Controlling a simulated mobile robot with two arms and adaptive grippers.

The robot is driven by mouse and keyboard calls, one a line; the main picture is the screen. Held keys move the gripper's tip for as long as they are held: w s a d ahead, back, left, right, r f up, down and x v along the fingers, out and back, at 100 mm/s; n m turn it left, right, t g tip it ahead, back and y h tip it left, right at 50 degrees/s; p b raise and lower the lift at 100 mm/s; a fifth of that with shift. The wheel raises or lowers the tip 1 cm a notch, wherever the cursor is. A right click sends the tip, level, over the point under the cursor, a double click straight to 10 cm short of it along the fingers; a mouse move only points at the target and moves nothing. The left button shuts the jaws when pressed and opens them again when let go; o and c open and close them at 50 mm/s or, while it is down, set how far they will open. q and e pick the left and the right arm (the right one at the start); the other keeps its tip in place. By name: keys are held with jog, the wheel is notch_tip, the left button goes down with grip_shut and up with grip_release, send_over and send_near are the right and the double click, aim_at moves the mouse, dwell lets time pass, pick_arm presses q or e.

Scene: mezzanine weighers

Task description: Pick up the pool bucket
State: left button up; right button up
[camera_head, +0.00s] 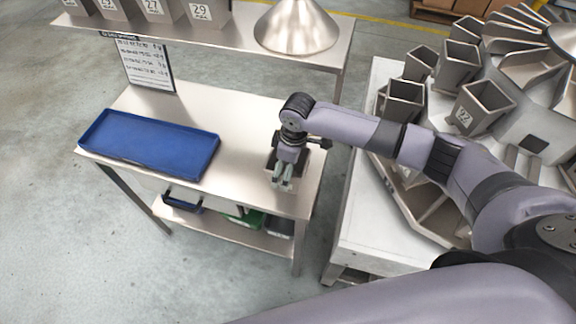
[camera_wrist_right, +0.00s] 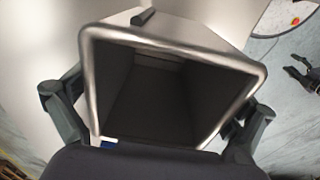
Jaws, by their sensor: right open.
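A metal bucket (camera_wrist_right: 150,95) with an open, square-looking mouth fills the middle of the right wrist view; its inside is dark and looks empty. In the head view this bucket (camera_head: 271,158) stands on the steel bench, partly hidden by my right gripper (camera_head: 283,182). My right gripper is open, with its fingers on either side of the bucket in the right wrist view (camera_wrist_right: 155,120). I cannot tell whether they touch it. A dark gripper-like shape, probably my left gripper (camera_wrist_right: 301,73), shows at the right edge of the wrist view; its jaws are unclear.
A blue tray (camera_head: 150,142) lies on the left of the bench (camera_head: 235,120). Numbered buckets (camera_head: 200,12) and a metal cone (camera_head: 296,28) stand on the shelf above. A weigher with buckets (camera_head: 480,105) stands right. The bench between tray and gripper is clear.

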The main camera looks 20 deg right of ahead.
jog(key=shift+s, duration=0.1)
jog(key=shift+f, duration=0.25)
dwell(0.6)
jog(key=shift+c, duration=0.4)
jog(key=shift+s, duration=0.1)
jog(key=c, duration=1.3)
